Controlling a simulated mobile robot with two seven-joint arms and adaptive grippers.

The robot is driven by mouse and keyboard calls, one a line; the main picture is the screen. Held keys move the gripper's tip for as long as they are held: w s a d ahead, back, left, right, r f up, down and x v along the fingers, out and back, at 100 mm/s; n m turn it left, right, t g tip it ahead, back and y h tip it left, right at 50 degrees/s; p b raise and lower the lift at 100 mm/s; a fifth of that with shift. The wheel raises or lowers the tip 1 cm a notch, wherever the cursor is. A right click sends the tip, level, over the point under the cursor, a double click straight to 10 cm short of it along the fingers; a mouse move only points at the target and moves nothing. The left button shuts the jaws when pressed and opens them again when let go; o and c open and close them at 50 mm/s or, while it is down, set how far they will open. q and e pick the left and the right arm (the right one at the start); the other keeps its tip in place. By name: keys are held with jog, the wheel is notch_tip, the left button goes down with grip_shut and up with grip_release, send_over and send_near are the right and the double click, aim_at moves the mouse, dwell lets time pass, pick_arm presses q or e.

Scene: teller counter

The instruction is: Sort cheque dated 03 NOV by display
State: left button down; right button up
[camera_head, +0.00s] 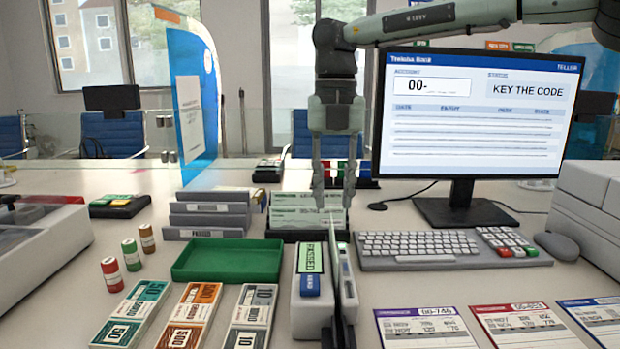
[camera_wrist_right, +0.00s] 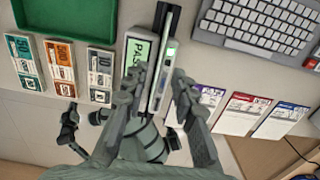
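My right gripper (camera_head: 334,200) hangs from above with its fingers apart. In the right wrist view its fingers (camera_wrist_right: 158,92) straddle the narrow slotted reader (camera_wrist_right: 170,62), with a visible gap on each side. A thin pale upright edge (camera_head: 333,238) stands at the reader (camera_head: 347,285); I cannot tell whether it is a cheque seen edge-on. Green cheques (camera_head: 296,205) stand in a dark holder behind; their dates are unreadable. The display (camera_head: 311,258) reads PASSED. The monitor (camera_head: 480,120) reads "00-" and "KEY THE CODE". Dark parts resembling my left gripper (camera_wrist_right: 82,122) show in the wrist view, unclear.
A green tray (camera_head: 228,260) and grey stacked trays (camera_head: 207,220) lie left of the display. Banknote stacks (camera_head: 190,315) lie in front. The keyboard (camera_head: 420,246) and keypad (camera_head: 503,242) are right of the reader. Printed slips (camera_head: 427,328) lie at the front right.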

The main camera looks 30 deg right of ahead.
aim_at(333, 230)
jog(key=shift+f, duration=0.55)
jog(key=f, duration=0.5)
jog(key=shift+s, duration=0.2)
pick_arm(q)
jog(key=shift+s, duration=0.35)
pick_arm(e)
jog(key=shift+w+f, duration=0.1)
jog(key=shift+f, duration=0.65)
jog(key=shift+c, duration=0.3)
grip_shut()
jog(key=shift+r, duration=0.1)
